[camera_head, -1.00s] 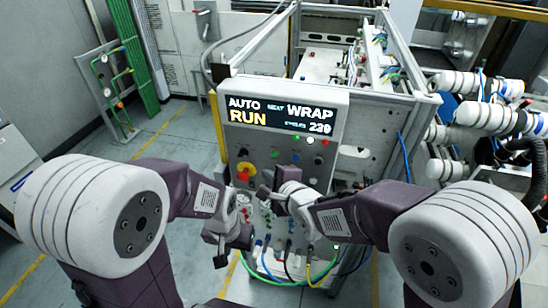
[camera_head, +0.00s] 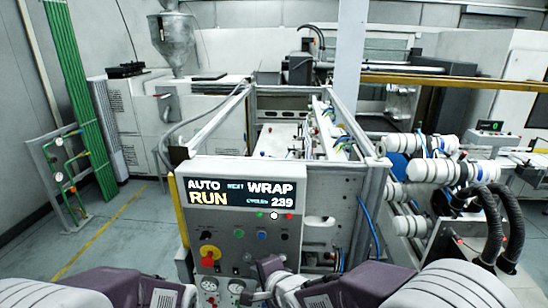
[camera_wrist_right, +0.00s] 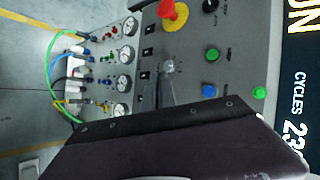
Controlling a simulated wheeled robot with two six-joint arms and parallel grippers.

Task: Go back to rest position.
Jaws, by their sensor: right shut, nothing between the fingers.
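The control panel (camera_head: 222,222) stands in front of me, its display (camera_head: 240,193) reading AUTO RUN, NEXT WRAP, CYCLES 239. My right gripper (camera_head: 268,272) is shut and empty, low in the head view, overlapping the panel's lower part. In the right wrist view a grey finger (camera_wrist_right: 168,82) shows over the panel face, close to the gauges and buttons; I cannot tell whether it touches.
A red emergency stop (camera_head: 208,257) and a black knob (camera_head: 206,236) stick out of the panel. White rolls (camera_head: 430,172) stand at right. A pipe stand (camera_head: 65,180) is at left. Cables and tubes (camera_wrist_right: 60,75) hang below the gauges. Floor at left is clear.

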